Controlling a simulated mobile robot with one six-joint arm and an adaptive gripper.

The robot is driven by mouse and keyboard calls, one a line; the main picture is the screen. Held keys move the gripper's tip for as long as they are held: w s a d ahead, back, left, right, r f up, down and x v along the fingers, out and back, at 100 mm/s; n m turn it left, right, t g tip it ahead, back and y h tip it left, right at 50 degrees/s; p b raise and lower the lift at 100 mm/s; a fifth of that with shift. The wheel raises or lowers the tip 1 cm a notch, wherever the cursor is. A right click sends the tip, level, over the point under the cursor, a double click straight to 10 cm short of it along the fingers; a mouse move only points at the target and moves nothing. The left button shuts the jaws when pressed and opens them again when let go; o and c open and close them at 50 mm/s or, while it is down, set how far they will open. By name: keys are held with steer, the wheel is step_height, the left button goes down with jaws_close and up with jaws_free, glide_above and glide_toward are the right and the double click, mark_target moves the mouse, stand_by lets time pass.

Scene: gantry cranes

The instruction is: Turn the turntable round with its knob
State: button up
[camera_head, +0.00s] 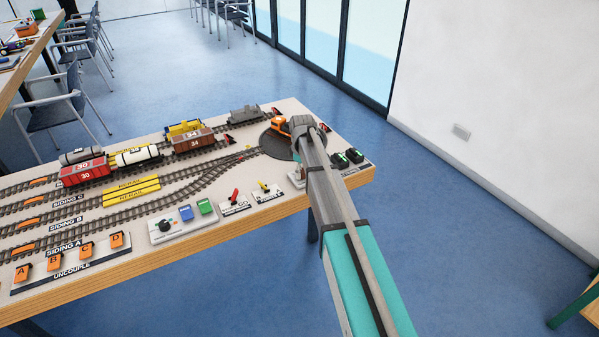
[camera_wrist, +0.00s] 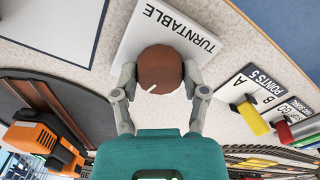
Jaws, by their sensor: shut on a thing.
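The round brown knob (camera_wrist: 160,70) with a white pointer mark sits on a white plate labelled TURNTABLE (camera_wrist: 186,22) in the wrist view. My gripper (camera_wrist: 160,82) has its two grey fingers against opposite sides of the knob, shut on it. In the head view my arm reaches over the table's right end and hides the knob. The dark round turntable (camera_head: 275,146) lies just left of my arm, partly hidden by it. An orange locomotive (camera_head: 279,124) stands on it; the locomotive also shows at lower left in the wrist view (camera_wrist: 42,140).
Yellow and red point levers (camera_wrist: 254,118) stand right of the knob in the wrist view. Wagons (camera_head: 82,172) stand on the sidings. The table's front edge (camera_head: 200,241) is close; open floor lies beyond.

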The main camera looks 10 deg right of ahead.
steer(key=m, duration=0.6)
steer(key=shift+s, duration=0.25)
steer(key=shift+m, duration=0.3)
steer(key=o, duration=1.1)
steer(key=shift+c, duration=0.2)
steer(key=shift+o, duration=0.4)
steer(key=shift+w, duration=0.1)
steer(key=s+r+m+p, duration=0.1)
steer(key=s+r+p, duration=0.2)
steer(key=s, duration=0.6)
steer(key=s+r+m+p, duration=0.1)
steer(key=s+r+p, duration=0.3)
steer(key=s, duration=0.6)
steer(key=s+r+m+p, duration=0.1)
steer(key=s+r+p, duration=0.3)
steer(key=s, duration=0.6)
steer(key=shift+a+r+m, duration=0.2)
steer(key=shift+a+m, duration=0.05)
steer(key=shift+m, duration=0.05)
